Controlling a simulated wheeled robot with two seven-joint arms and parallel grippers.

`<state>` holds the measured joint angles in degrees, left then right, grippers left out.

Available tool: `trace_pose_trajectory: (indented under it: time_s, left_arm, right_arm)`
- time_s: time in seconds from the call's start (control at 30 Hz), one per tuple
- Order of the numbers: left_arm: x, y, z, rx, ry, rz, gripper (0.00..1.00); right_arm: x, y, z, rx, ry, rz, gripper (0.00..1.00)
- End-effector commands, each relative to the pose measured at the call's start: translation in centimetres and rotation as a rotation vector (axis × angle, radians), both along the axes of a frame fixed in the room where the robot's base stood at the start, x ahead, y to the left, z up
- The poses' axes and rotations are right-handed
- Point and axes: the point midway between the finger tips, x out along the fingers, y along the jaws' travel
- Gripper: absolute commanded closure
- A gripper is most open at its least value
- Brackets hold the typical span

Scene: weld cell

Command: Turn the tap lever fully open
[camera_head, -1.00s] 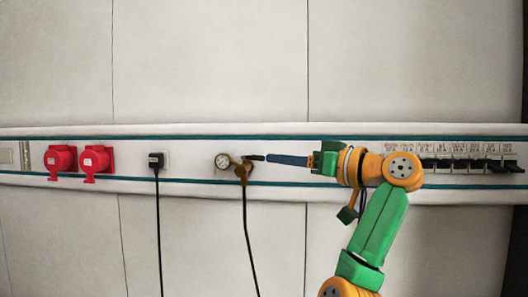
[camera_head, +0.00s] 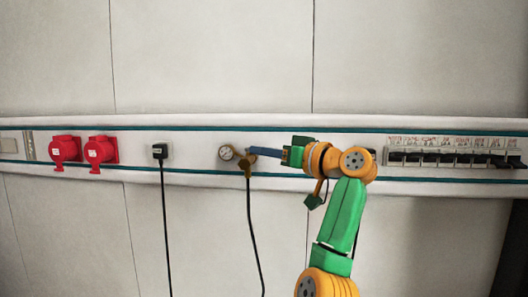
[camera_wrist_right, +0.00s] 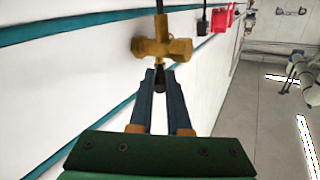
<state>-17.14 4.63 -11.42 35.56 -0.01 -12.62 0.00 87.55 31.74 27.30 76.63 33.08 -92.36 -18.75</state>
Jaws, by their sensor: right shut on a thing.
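The brass tap (camera_head: 246,166) sits on the wall rail beside a round gauge (camera_head: 226,153), with a black hose hanging from it. In the right wrist view the brass tap body (camera_wrist_right: 162,48) is just ahead of my fingers. My right gripper (camera_head: 251,151) reaches in from the right at the tap. In the wrist view its blue fingertips (camera_wrist_right: 160,80) are shut on the dark tap lever (camera_wrist_right: 159,84), which points from the tap toward my palm. Most of the lever is hidden by the fingers in the head view. My left gripper is not in view.
Left of the tap are a black plug (camera_head: 160,152) with a hanging cable and two red sockets (camera_head: 65,149) (camera_head: 100,150). A row of black breakers (camera_head: 455,158) is on the right. The wall above the rail is clear.

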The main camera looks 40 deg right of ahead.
Motion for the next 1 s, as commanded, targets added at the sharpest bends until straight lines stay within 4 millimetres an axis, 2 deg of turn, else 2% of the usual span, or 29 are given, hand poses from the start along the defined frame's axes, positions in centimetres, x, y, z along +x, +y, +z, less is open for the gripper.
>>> trace_pose_trajectory:
  time_s: [0.27, 0.6, 1.0]
  left_arm:
    - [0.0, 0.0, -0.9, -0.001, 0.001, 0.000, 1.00]
    - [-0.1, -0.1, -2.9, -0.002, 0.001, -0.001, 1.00]
    - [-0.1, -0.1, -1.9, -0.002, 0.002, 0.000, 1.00]
  right_arm:
    - [0.0, 0.3, -0.2, -0.002, -0.001, -0.056, 1.00]
    - [0.1, 1.6, -0.2, -0.004, -0.003, -0.314, 1.00]
    - [0.9, 3.3, 0.3, -0.002, -0.001, -0.675, 1.00]
